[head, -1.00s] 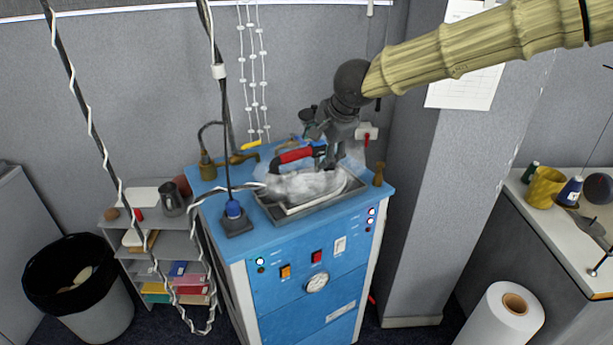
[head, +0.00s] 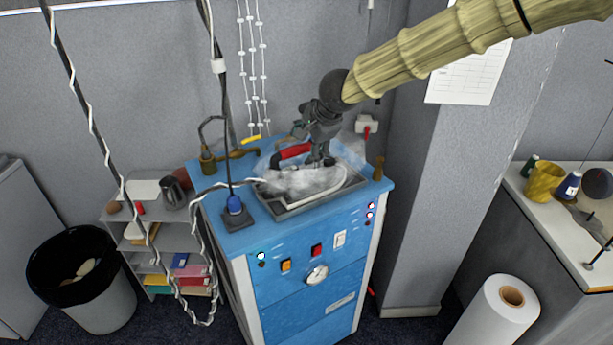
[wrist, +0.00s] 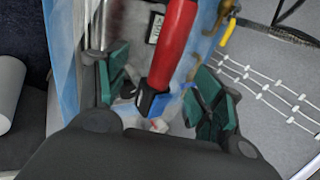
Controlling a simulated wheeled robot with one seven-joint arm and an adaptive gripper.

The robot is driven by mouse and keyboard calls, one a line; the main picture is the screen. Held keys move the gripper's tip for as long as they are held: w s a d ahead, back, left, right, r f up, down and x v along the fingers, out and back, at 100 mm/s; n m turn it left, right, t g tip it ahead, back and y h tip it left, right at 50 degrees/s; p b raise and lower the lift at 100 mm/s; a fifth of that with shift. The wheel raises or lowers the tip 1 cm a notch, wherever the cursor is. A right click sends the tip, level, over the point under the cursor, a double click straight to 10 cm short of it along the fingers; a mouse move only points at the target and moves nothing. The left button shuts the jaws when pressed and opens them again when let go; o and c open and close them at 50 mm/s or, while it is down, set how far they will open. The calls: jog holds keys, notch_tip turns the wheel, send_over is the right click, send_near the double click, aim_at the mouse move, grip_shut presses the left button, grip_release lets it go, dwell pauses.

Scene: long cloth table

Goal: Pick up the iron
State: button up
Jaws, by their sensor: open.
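The iron (head: 325,181) sits flat in a grey metal tray (head: 290,214) on top of a blue steam cabinet, with white steam around it. Its red handle (head: 292,151) shows to the left of my gripper in the head view. My gripper (head: 322,160) is at the iron, over the end of the handle. In the wrist view my open gripper (wrist: 165,100) has its green-padded fingers on either side of the red handle (wrist: 174,45), with gaps on both sides. Steam and my gripper hide part of the iron's body.
The blue cabinet (head: 315,250) has switches and a gauge on its front. A dark cable hangs to a blue-capped fitting (head: 234,206) left of the tray. A brass tap (head: 207,160) stands at the back left. A grey pillar (head: 415,200) rises close on the right.

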aim_at(304, 145)
jog(key=shift+x, duration=0.8)
jog(key=shift+p+x, duration=0.4)
jog(key=shift+x, duration=0.5)
jog(key=shift+a, duration=0.1)
jog(key=c, duration=1.3)
jog(key=shift+r, duration=0.15)
jog(key=shift+c, duration=0.8)
jog(key=shift+r, duration=0.1)
